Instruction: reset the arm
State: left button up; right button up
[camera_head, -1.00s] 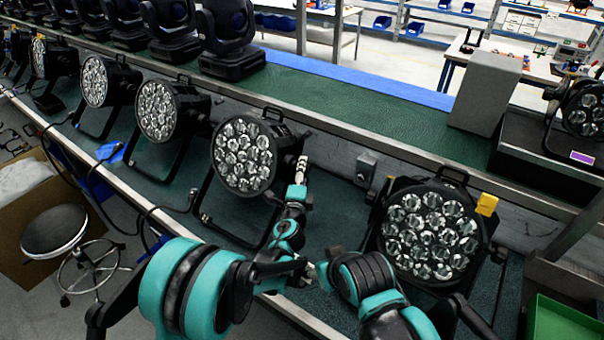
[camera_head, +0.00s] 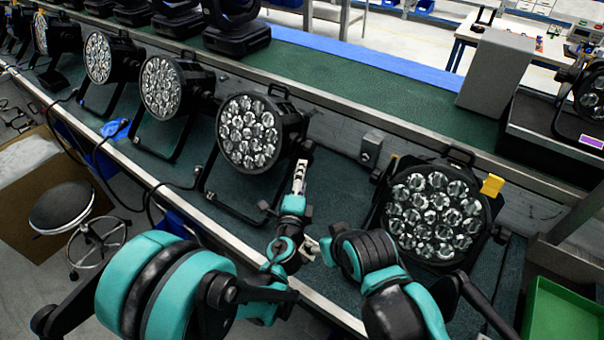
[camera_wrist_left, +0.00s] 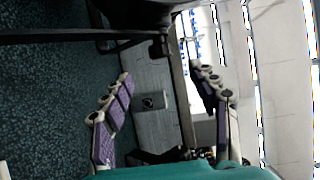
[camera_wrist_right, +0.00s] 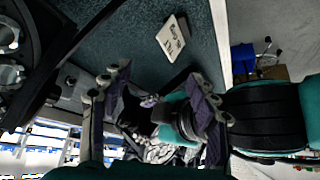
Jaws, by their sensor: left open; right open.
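My left gripper (camera_head: 299,178) reaches over the bench beside a par can (camera_head: 249,134) in the head view. Its two purple-padded fingers are spread and empty in the left wrist view (camera_wrist_left: 165,100). My right gripper (camera_head: 318,250) sits close to the left arm's wrist in the head view. Its fingers are apart with nothing between them in the right wrist view (camera_wrist_right: 160,95); the teal and black arm parts show beyond them. Another par can (camera_head: 437,212), with a yellow tag (camera_head: 491,186), stands right of the right gripper.
More par cans (camera_head: 163,87) line the bench to the left. A grey box (camera_head: 495,72) stands on the upper shelf. A green bin (camera_head: 565,312) is at the lower right. A white printed card (camera_wrist_right: 173,37) lies on the bench. A stool (camera_head: 62,207) stands left of the bench.

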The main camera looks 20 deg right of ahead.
dwell(0.3)
pick_arm(q)
jog(key=s+a+r+n+g+y, duration=0.15)
jog(key=a+n+y, duration=0.4)
jog(key=a, duration=0.75)
jog(key=a+r+n+g+y, duration=0.1)
jog(key=a+r+n+y, duration=0.15)
jog(key=a+n, duration=0.8)
jog(key=s+a+f+n+g, duration=0.2)
jog(key=s+a, duration=0.4)
jog(key=s, duration=0.3)
jog(key=s+a+f+n+g, duration=0.2)
jog(key=s+a+n+g, duration=0.2)
jog(key=s, duration=0.6)
jog(key=shift+a+f+n+h, duration=0.25)
jog(key=shift+a+n+h, duration=0.15)
jog(key=shift+a+n, duration=0.5)
